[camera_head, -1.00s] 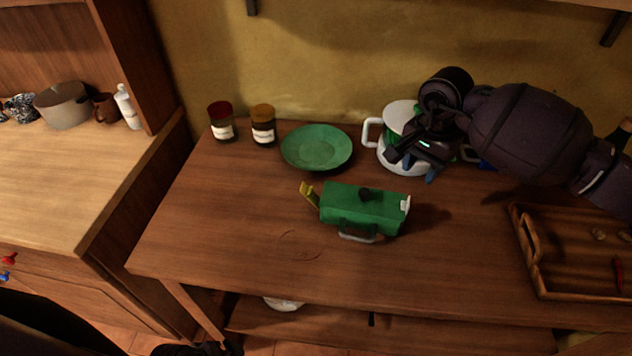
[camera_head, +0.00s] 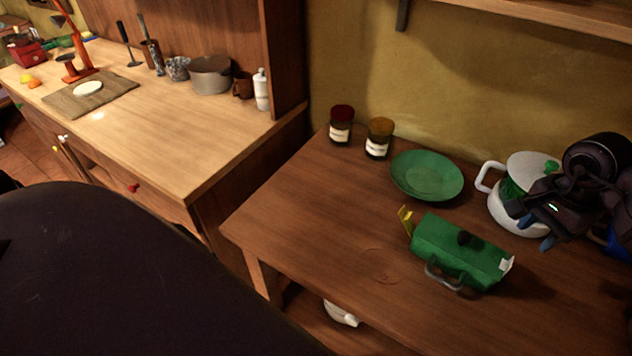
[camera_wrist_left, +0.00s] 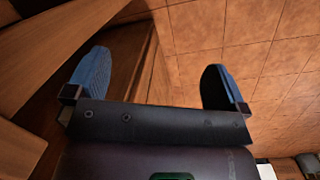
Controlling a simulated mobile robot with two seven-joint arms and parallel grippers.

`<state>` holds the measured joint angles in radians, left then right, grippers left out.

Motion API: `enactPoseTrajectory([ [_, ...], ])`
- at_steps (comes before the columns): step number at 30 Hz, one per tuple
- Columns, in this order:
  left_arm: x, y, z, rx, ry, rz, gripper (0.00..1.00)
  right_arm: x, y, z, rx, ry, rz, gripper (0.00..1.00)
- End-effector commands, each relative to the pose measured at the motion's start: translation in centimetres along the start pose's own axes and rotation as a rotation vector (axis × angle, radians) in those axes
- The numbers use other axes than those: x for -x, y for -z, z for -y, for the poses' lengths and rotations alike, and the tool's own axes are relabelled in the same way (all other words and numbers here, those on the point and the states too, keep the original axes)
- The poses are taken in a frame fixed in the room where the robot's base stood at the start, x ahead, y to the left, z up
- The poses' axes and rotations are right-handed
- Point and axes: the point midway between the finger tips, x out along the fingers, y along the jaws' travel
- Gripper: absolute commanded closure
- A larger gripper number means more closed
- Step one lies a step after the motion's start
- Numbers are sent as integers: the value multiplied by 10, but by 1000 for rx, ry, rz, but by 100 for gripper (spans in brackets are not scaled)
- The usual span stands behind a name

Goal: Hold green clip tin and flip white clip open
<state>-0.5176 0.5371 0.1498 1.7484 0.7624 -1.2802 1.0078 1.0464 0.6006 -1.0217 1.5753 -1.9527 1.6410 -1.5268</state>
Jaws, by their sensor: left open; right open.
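The green clip tin (camera_head: 452,245) sits on the dark wooden table in the head view. It has a dark knob on top and a grey handle on its front side. A white clip (camera_head: 506,264) is at its right end and a yellow clip (camera_head: 405,219) sticks up at its left end. My right gripper (camera_head: 533,228) is open, above and behind the tin's right end, in front of a white pot. It is apart from the tin. My left gripper (camera_wrist_left: 155,80) is open and empty in the left wrist view, over the tiled floor beside wooden furniture.
A green plate (camera_head: 428,177) and two jars, one red-lidded (camera_head: 341,125) and one yellow-lidded (camera_head: 379,138), stand behind the tin. The white pot (camera_head: 514,205) is close to my right gripper. The table's front left is clear. A lighter counter (camera_head: 180,135) stands to the left.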

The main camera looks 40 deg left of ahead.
Motion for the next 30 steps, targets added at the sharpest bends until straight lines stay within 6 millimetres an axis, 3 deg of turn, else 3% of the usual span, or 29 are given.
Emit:
enactPoseTrajectory([
  [9,82,105,-45,-352,-114,-462,0,0,0,0,0,0,0,57],
  [19,183,175,-79,-657,-87,-891,0,0,0,0,0,0,0,57],
  [26,163,160,-146,-555,-197,-818,0,0,0,0,0,0,0,57],
  [30,157,147,-195,-489,-265,-768,0,0,0,0,0,0,0,57],
])
